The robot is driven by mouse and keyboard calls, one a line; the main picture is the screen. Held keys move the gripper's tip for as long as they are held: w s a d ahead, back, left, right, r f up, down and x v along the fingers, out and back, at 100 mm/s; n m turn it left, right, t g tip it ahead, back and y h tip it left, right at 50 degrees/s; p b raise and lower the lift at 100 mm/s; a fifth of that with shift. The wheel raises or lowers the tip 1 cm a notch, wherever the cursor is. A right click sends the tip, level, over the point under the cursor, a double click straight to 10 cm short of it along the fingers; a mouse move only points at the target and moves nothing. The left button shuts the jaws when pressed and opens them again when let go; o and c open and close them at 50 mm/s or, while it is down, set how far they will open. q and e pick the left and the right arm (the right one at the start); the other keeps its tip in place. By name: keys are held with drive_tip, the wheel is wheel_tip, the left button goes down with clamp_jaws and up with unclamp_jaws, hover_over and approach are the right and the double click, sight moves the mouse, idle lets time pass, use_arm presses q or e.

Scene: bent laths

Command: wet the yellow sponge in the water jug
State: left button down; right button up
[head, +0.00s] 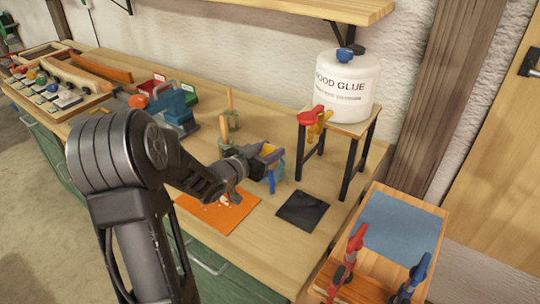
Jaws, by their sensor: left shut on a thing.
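My left gripper (264,156) reaches over the workbench from the left. It is shut on the yellow sponge (269,150), of which only a small patch shows between the dark fingers. A small blue jug (273,179) stands on the bench right at the gripper, partly hidden by it. The sponge is at the height of the jug's top. I cannot tell whether it is inside the jug or touches water, and no water shows. My right gripper is not in view.
An orange mat (225,214) and a dark square pad (303,211) lie on the bench.

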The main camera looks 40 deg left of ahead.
sight(270, 147)
use_arm(q)
drive_tip(key=shift+d+r+p, duration=0.1)
drive_tip(key=shift+r+p, duration=1.75)
drive_tip(key=shift+r, duration=0.7)
drive_tip(key=shift+r, duration=0.1)
idle(0.4)
drive_tip(key=shift+r+p, duration=1.5)
drive_tip(key=shift+r, duration=0.5)
drive_tip(key=shift+f, duration=0.1)
